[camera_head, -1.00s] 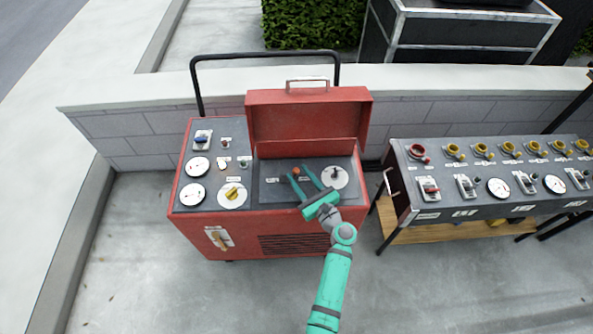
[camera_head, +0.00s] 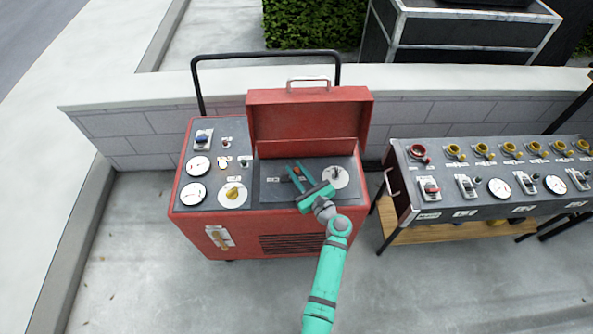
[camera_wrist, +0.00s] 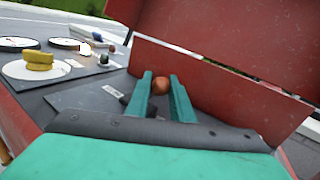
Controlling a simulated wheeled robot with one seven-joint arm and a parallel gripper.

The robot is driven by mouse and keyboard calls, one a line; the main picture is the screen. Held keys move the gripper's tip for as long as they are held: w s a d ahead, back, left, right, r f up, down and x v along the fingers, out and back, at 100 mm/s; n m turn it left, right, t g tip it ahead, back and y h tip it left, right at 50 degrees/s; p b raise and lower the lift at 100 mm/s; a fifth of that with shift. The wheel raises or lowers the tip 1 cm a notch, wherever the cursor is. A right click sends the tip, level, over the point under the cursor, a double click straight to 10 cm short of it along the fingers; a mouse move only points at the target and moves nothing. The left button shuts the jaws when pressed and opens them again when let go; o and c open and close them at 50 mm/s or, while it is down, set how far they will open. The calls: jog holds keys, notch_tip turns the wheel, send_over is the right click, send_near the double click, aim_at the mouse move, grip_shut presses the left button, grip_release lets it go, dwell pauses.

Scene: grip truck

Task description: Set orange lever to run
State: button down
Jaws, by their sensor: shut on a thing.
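The orange lever (camera_head: 297,171) stands in the dark recessed panel of the red machine, under its raised lid. In the wrist view its round orange knob (camera_wrist: 161,85) shows between my two green fingers. My gripper (camera_head: 295,166) reaches in from the front right and is shut on the lever, with a finger on either side of the knob; it also shows in the wrist view (camera_wrist: 161,77). The lever's lower part is hidden by my fingers. Small labels lie beside it, too small to read.
The red lid (camera_head: 308,115) stands open behind the lever. A white round dial with a dark knob (camera_head: 336,176) is right of my gripper. A yellow knob (camera_head: 232,195) and gauges (camera_head: 194,193) are at left. A second control bench (camera_head: 480,200) stands at right.

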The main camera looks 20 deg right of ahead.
jog(key=shift+w+a+r+n+g+h, duration=0.1)
jog(key=shift+a+r+n+g+h, duration=0.15)
jog(key=shift+n, duration=0.25)
jog(key=shift+w+a+r+n+g+h, duration=0.1)
jog(key=shift+a+n+g, duration=0.2)
jog(key=shift+n, duration=0.2)
jog(key=n, duration=0.1)
jog(key=a+n+g+h, duration=0.1)
jog(key=shift+w+a+r+n+g, duration=0.15)
jog(key=shift+w+a+n+g, duration=0.1)
jog(key=shift+n, duration=0.15)
jog(key=shift+w+a+n+g+h, duration=0.2)
jog(key=shift+a+n+g+h, duration=0.25)
jog(key=shift+a+n, duration=0.35)
jog(key=shift+w+a+f+n+g+h, duration=0.1)
jog(key=shift+a+f+n+g+h, duration=0.15)
jog(key=shift+n+h, duration=0.25)
jog(key=shift+a+f+n+g+h, duration=0.1)
jog(key=shift+f+n+g+h, duration=0.15)
jog(key=shift+n, duration=0.35)
jog(key=c, duration=1.6)
grip_release()
jog(key=shift+a, duration=0.1)
